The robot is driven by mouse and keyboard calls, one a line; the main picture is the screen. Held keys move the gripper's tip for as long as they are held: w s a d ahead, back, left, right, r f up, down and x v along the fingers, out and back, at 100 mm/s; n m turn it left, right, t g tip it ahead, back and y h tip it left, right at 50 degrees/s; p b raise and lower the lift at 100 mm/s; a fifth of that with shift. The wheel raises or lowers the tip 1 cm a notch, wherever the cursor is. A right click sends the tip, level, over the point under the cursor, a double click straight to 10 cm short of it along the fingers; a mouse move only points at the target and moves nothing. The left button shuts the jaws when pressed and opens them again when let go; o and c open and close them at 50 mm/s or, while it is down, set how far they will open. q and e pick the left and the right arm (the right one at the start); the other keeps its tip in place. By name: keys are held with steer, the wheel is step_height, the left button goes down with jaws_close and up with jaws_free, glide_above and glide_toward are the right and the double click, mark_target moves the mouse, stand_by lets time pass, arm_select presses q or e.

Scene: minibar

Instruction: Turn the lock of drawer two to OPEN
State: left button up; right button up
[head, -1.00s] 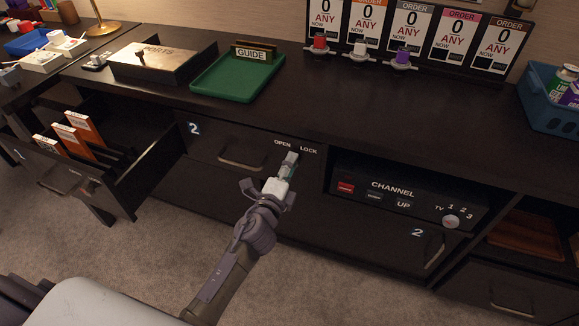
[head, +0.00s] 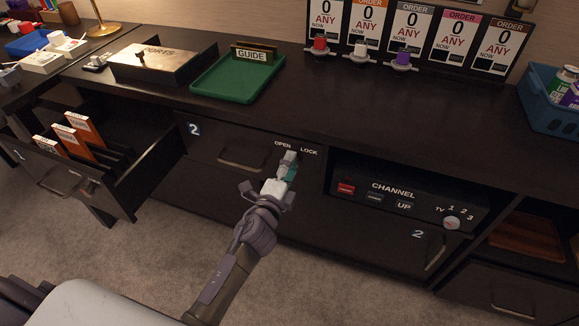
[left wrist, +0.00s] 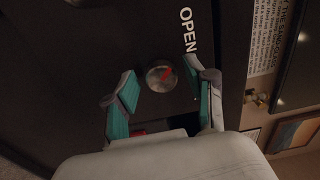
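Drawer two (head: 228,145) is shut, with a "2" label, a bar handle and the words OPEN and LOCK at its upper right. Its lock (left wrist: 161,76) is a round metal knob in the left wrist view. The knob's red mark slants to the upper right there, toward the word OPEN (left wrist: 187,31). My left gripper (head: 288,165) is at the lock in the head view and hides the knob. In the left wrist view, its teal-padded fingers (left wrist: 160,84) are open on either side of the knob. Contact cannot be told. My right gripper is not in view.
A drawer with orange folders (head: 84,130) stands pulled out at left. The channel panel (head: 405,198) is right of the lock. A green tray (head: 215,82) and a metal box (head: 162,62) stand on the counter above.

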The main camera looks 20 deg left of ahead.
arm_select(q)
steer(key=shift+s, duration=0.1)
steer(key=s, duration=1.1)
steer(key=shift+s+a, duration=0.2)
steer(key=shift+s, duration=0.2)
